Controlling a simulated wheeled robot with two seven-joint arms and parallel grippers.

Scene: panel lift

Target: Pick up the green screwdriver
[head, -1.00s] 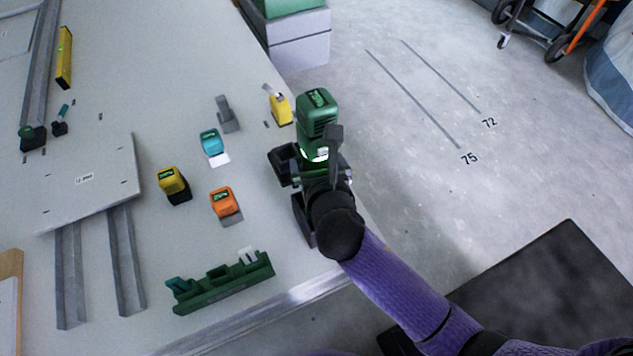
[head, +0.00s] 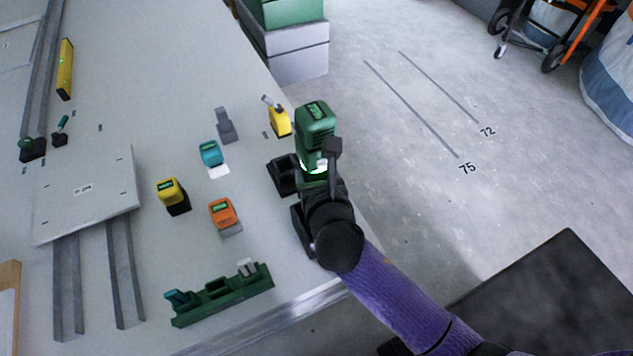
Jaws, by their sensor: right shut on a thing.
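The green screwdriver (head: 315,122), a chunky green power tool with a dark patch on its top end, is upright near the table's right edge. My right gripper (head: 318,166) is shut on it just below the green body, and my wrist hides its lower part. I cannot tell whether it is clear of the table. My left gripper is not in view.
Teal (head: 210,152), yellow (head: 172,193) and orange (head: 222,212) boxy items stand to the left. A yellow-bodied tool (head: 279,122) is just behind. A green rack (head: 222,295) lies at the front.

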